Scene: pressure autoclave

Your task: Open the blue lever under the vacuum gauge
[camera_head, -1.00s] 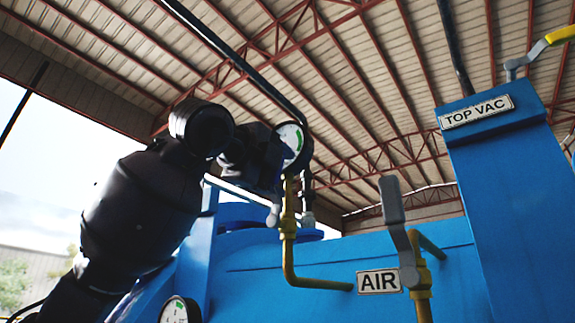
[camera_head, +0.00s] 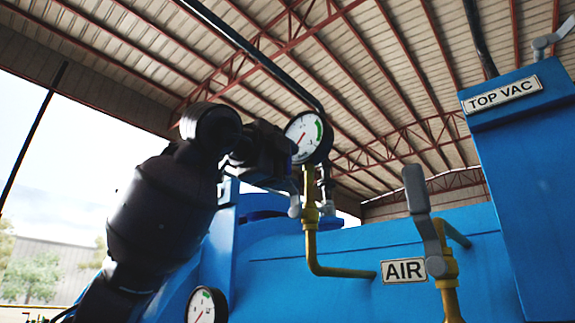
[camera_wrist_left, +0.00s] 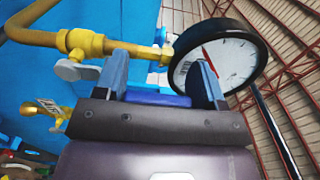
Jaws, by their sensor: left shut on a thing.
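The round white vacuum gauge (camera_head: 308,137) with a green band stands on a brass pipe (camera_head: 311,215) in the head view. It also shows in the left wrist view (camera_wrist_left: 222,62), beside the fingers. My left gripper (camera_head: 284,172) is just left of and below the gauge, against the valve. In the left wrist view, a short blue piece of the lever (camera_wrist_left: 158,98) lies between the two fingers of my gripper (camera_wrist_left: 163,75), which is shut on it. The rest of the lever is mostly hidden by the gripper. My right gripper is not in view.
A grey-handled valve (camera_head: 420,205) by the AIR sign (camera_head: 403,270) stands to the right. A blue column with the TOP VAC sign (camera_head: 503,94) is farther right. A second gauge (camera_head: 206,306) sits low, near my left arm.

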